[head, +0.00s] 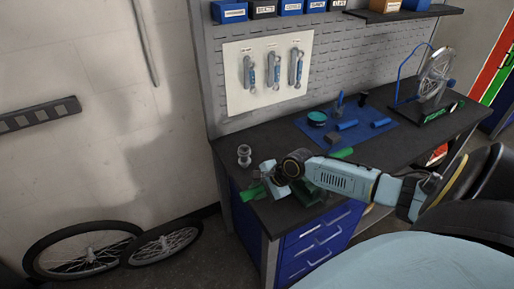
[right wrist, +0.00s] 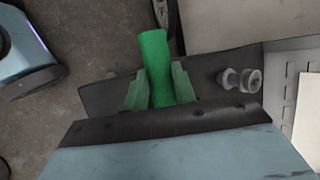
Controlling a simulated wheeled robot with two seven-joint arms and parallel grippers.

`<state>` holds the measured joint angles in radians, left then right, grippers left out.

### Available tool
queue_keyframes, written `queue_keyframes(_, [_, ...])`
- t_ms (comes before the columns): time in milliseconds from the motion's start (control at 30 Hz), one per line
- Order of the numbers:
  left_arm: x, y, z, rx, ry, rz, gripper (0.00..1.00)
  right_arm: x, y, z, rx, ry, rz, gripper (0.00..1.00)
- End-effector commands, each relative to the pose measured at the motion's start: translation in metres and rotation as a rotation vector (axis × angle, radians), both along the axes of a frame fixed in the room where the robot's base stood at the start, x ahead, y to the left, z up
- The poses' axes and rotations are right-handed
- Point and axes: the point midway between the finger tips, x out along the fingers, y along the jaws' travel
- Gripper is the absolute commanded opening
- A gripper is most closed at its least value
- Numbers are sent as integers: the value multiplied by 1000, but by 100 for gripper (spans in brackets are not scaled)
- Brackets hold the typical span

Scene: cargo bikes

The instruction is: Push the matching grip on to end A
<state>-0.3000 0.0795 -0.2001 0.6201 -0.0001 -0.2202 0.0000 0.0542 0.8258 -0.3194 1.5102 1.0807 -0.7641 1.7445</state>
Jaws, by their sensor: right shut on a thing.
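My right gripper (head: 264,186) is at the left front end of the workbench. It is shut on a green grip (head: 252,192), a plain cylinder. In the right wrist view the green grip (right wrist: 155,65) sits between the two fingers (right wrist: 160,90) and sticks out beyond them. Another green cylinder (head: 343,153) lies on the bench behind my right arm. Two blue grips (head: 347,125) lie on a blue mat. A dark green block (head: 307,192) is partly hidden under my right arm. I cannot make out a marking for end A. My left gripper is not in view.
The dark workbench (head: 250,142) stands against a pegboard wall. A small metallic fitting (head: 244,155) stands near its left edge and shows in the right wrist view (right wrist: 240,80). The blue mat (head: 380,137) holds small tools and a teal tin (head: 317,117). A wheel stand (head: 433,112) is at right.

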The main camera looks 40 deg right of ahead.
Motion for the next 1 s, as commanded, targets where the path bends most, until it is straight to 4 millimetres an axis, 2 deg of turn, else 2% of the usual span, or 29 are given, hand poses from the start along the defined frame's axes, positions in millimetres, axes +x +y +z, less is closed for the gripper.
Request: queue_keyframes(1000, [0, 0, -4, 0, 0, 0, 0, -8, -32, -1, -3, 1, -2, 0])
